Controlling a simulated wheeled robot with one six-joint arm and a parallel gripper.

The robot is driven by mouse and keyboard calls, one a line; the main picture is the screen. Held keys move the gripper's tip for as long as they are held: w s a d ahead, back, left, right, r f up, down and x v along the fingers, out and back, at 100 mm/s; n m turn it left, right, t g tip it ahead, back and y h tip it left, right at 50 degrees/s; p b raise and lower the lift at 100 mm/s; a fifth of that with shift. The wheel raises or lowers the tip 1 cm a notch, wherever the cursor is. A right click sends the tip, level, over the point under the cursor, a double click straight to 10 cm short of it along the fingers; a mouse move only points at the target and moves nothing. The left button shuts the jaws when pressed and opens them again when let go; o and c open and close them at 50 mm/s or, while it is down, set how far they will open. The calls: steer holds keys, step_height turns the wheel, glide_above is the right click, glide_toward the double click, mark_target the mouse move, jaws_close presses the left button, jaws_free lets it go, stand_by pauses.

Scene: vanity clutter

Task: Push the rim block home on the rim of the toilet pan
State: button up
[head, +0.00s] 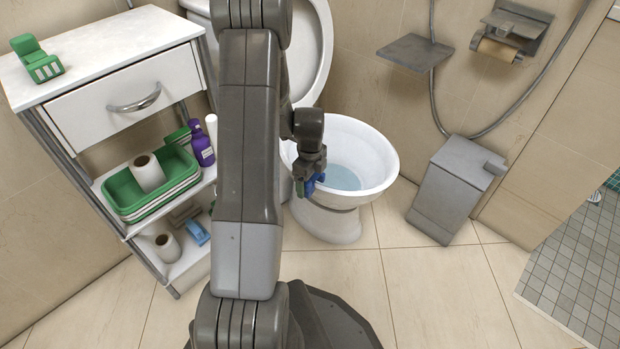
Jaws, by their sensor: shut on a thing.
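The white toilet pan (335,224) stands in the middle with its lid up and pale blue water in the bowl. My gripper (312,179) is at the near left part of the pan's rim. It is shut on the rim block (309,189), of which small blue and green parts show. The rim block is at or just above the rim; I cannot tell whether it touches or hooks over it. My arm and gripper hide the left part of the rim and much of the block.
A white trolley (110,48) at left bears a green caged item (36,60); its shelves hold a green tray (128,200), paper rolls and a purple bottle (201,146). A grey bin (450,190) stands right of the pan. Floor in front is clear.

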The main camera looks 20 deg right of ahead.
steer(key=shift+f, duration=0.3)
steer(key=o, duration=0.9)
steer(key=shift+c, duration=0.2)
step_height(320, 180, up, 14)
steer(key=p, duration=0.5)
steer(key=shift+f, duration=0.15)
step_height(320, 180, down, 14)
steer(key=b, duration=0.5)
steer(key=shift+r, duration=0.45)
